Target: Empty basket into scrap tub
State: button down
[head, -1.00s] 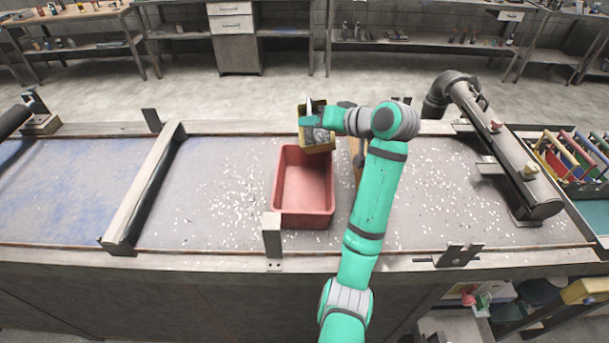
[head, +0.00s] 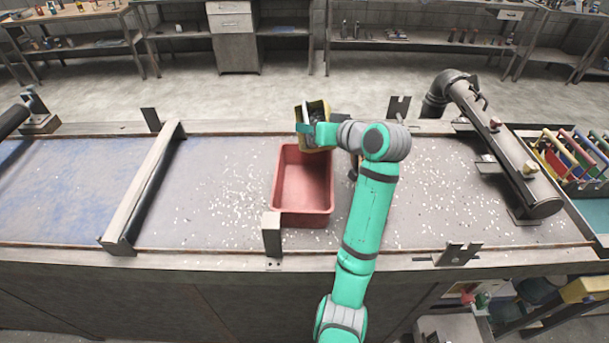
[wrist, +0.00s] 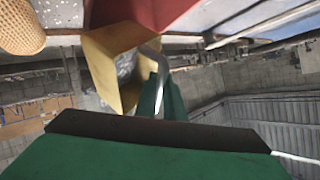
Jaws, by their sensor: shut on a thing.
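The scrap tub (head: 304,217) is a red open box on the grey bench, and the inside that I see is bare. The basket (head: 316,144) is a small yellow container with grey stuff in it. It is tilted, above the tub's far edge. My gripper (head: 308,128) is shut on the basket, reaching it from the right. In the wrist view the yellow basket (wrist: 101,66) shows its open side with grey contents, beside my green finger (wrist: 172,105). The red tub (wrist: 150,12) shows at the top of that view. The exact grip point is partly hidden.
White scraps (head: 235,200) lie scattered on the bench either side of the tub. A metal bracket (head: 271,235) stands at the tub's near left corner. A large pipe (head: 505,155) and a rack of coloured handles (head: 572,155) are at the right.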

jog(key=shift+s+a+r+n+t, duration=0.15)
jog(key=shift+s+r+n+t, duration=0.1)
jog(key=shift+n+t, duration=0.25)
jog(key=shift+s+a+r+n+t, duration=0.1)
jog(key=shift+r+n+t, duration=0.1)
jog(key=shift+n+t, duration=0.3)
jog(key=shift+s+a+f+n+t+h, duration=0.15)
jog(key=shift+s+a+f+n+t, duration=0.05)
jog(key=shift+s+f+n+t, duration=0.25)
jog(key=shift+s+a+f+n+t+h, duration=0.2)
jog(key=shift+s+f+n+t, duration=0.1)
jog(key=shift+f+n+t, duration=0.2)
jog(key=shift+s+a+f+n, duration=0.1)
jog(key=shift+a+f+n, duration=0.1)
jog(key=shift+f+n, duration=0.05)
